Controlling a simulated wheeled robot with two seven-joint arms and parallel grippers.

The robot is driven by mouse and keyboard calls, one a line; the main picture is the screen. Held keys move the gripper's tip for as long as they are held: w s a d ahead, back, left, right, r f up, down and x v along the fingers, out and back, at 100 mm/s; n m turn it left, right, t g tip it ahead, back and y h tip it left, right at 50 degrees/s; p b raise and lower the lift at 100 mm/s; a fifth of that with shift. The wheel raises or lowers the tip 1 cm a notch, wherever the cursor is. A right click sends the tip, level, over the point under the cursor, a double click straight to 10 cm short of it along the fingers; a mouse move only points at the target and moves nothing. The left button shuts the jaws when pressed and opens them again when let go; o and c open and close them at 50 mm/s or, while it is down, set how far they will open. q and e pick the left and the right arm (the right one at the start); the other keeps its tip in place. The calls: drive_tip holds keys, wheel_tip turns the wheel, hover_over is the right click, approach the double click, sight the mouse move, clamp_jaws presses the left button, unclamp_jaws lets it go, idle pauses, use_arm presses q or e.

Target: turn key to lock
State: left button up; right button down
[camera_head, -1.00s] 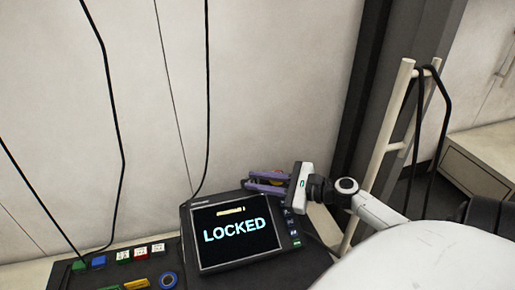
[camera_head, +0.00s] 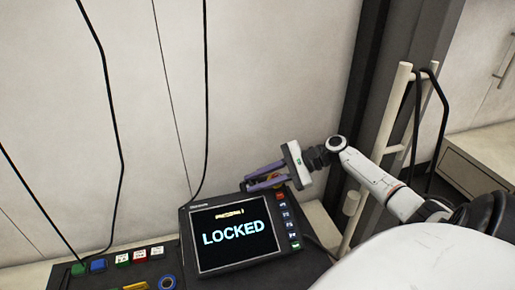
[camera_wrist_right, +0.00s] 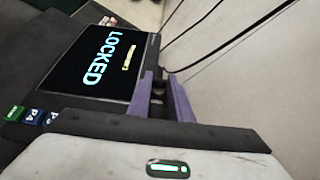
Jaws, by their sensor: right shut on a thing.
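A control panel's screen (camera_head: 234,238) reads LOCKED in light blue letters, and the same screen shows in the wrist view (camera_wrist_right: 95,60). My right gripper (camera_head: 250,183) is at the screen's upper right edge, with its purple fingers pointing left. It also shows in the right wrist view (camera_wrist_right: 160,76), where its fingers are on either side of a small dark piece just beyond the screen's edge. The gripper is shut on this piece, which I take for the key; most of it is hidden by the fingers. My left gripper is not in view.
Black cables (camera_head: 207,100) hang down the pale wall behind. A cream rail (camera_head: 384,150) with a looped black cable stands at the right, beside my right arm.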

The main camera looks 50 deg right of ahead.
drive_tip(key=shift+a, duration=0.15)
drive_tip(key=c, duration=1.6)
unclamp_jaws()
wheel_tip(320, 180, up, 10)
drive_tip(key=p, duration=0.2)
drive_tip(key=shift+p, duration=0.4)
